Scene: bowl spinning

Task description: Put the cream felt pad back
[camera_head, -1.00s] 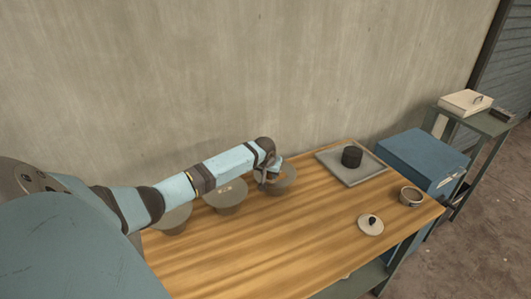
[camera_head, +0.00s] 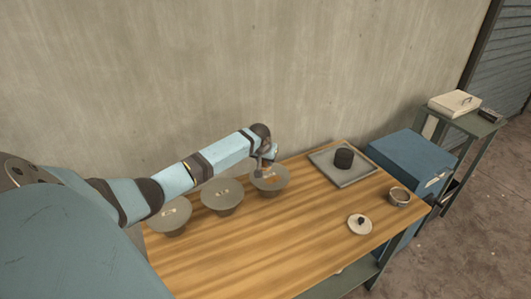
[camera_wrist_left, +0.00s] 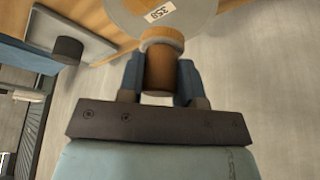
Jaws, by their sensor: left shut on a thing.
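My left gripper (camera_head: 263,168) is at the farthest right of three grey bowls, over its left part. In the left wrist view, the gripper (camera_wrist_left: 160,72) is shut on a brown, wood-like cylinder (camera_wrist_left: 159,70) with a pale cream ring at its far end. I cannot tell whether this is the cream felt pad. The grey bowl (camera_head: 273,181) lies beyond it; its white label (camera_wrist_left: 160,13) shows in the left wrist view. A cream round disc with a black knob (camera_head: 358,228) lies on the table at right. My right gripper is not in view.
Two more grey bowls, the middle (camera_head: 222,200) and the left (camera_head: 169,220), stand on the wooden table (camera_head: 270,245). A black cylinder (camera_head: 344,158) stands on a grey tray (camera_head: 362,173). A small cup (camera_head: 399,197) is near the right edge. The front middle is clear.

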